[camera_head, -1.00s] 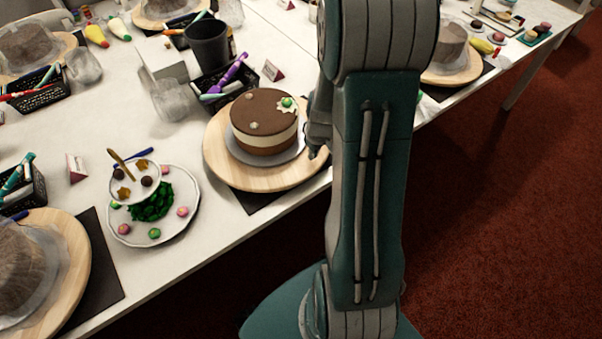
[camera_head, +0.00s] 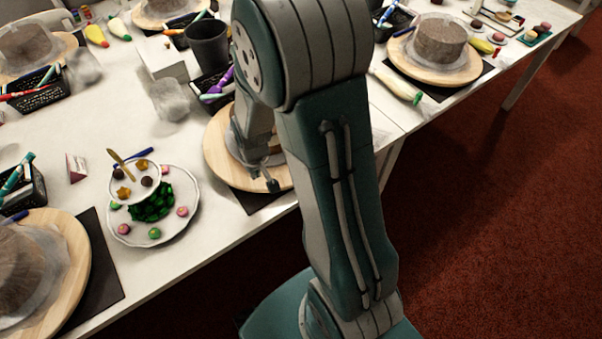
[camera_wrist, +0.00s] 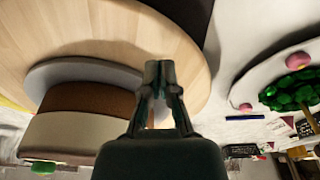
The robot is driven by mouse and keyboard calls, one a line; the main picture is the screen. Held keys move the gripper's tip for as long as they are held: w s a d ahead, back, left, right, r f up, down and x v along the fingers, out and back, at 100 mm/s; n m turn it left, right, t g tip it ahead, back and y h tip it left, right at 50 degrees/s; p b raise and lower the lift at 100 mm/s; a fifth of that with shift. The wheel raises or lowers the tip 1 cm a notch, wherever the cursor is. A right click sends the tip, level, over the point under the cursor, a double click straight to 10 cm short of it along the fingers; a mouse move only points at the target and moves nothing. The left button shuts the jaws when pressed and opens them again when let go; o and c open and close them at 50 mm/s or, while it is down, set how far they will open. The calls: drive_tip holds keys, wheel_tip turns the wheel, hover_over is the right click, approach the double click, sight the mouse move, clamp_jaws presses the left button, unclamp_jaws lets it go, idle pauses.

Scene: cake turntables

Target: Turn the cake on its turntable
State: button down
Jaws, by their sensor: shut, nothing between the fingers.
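The wooden turntable (camera_head: 214,150) stands on the white table near its front edge. Its round cake has brown and cream layers and is almost wholly hidden behind my arm in the head view. In the wrist view the cake (camera_wrist: 75,128) rests on a grey disc (camera_wrist: 55,70) on the turntable (camera_wrist: 110,30), left of my fingers, with a green piece (camera_wrist: 43,167) on its top. My gripper (camera_head: 270,180) is shut and empty. Its fingertips, seen in the wrist view (camera_wrist: 160,72), are over the turntable's rim area beside the cake; I cannot tell whether they touch the wood.
A white plate stand (camera_head: 122,228) with sweets stands left of the turntable. A black cup (camera_head: 207,45) and a pen basket (camera_head: 215,95) are behind it. Other turntables with plain cakes stand at the lower left (camera_head: 70,265) and upper right (camera_head: 425,75). Red floor lies at right.

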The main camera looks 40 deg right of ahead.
sight(249, 182)
drive_tip(key=shift+w+a, duration=0.65)
drive_tip(key=shift+a, duration=0.2)
drive_tip(key=shift+f, duration=0.1)
drive_tip(key=shift+f, duration=1.3)
drive_tip(key=shift+s+d, duration=0.65)
drive_tip(key=shift+d, duration=0.25)
drive_tip(key=shift+s+d, duration=0.6)
drive_tip(key=shift+d, duration=0.25)
drive_tip(key=shift+s+d, duration=0.65)
drive_tip(key=shift+d, duration=0.25)
drive_tip(key=d, duration=0.2)
drive_tip(key=s+d, duration=0.1)
drive_tip(key=d, duration=0.3)
drive_tip(key=shift+s, duration=0.35)
